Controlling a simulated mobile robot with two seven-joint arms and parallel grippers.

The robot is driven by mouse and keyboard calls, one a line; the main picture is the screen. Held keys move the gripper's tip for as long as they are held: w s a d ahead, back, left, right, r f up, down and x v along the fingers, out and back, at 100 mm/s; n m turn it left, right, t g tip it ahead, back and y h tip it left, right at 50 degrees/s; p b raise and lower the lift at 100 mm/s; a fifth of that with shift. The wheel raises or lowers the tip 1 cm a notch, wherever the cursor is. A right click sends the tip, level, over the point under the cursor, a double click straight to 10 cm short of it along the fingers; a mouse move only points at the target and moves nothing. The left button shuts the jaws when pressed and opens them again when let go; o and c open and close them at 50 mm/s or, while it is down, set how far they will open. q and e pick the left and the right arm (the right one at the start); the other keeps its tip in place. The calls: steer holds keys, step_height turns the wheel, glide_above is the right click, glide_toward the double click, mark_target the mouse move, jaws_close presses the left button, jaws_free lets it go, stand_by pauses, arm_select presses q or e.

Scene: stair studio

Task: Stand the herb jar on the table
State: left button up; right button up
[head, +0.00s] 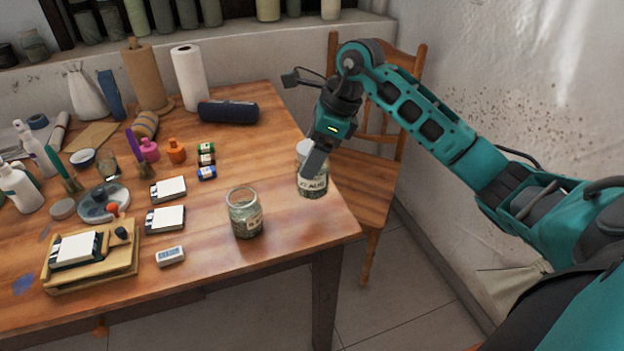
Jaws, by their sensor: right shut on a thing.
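The herb jar (313,184), clear glass with green contents, a pale label and a whitish top, is upright at the table's right edge. My right gripper (314,162) is shut on it from above, and its finger covers part of the jar's upper side. The jar's base shows against the table top (285,258) near the right edge; I cannot tell whether it touches the wood. My left gripper is not in view.
A second glass jar (245,213) with green contents stands left of the held jar. A dark blue case (228,111), white cards (166,219) and a small timer (170,256) lie further left. A wooden chair (357,190) stands beside the table's right edge.

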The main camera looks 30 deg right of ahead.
step_height(320, 180, down, 2)
steer(key=shift+f, duration=1.95)
steer(key=shift+f+b, duration=0.1)
steer(key=shift+b, duration=0.25)
steer(key=o, duration=1.6)
steer(key=shift+f, duration=0.1)
steer(key=shift+r, duration=0.35)
steer(key=p+v, duration=0.1)
steer(key=v, duration=1)
steer(key=shift+s+d+r, duration=0.15)
steer(key=shift+r, duration=0.15)
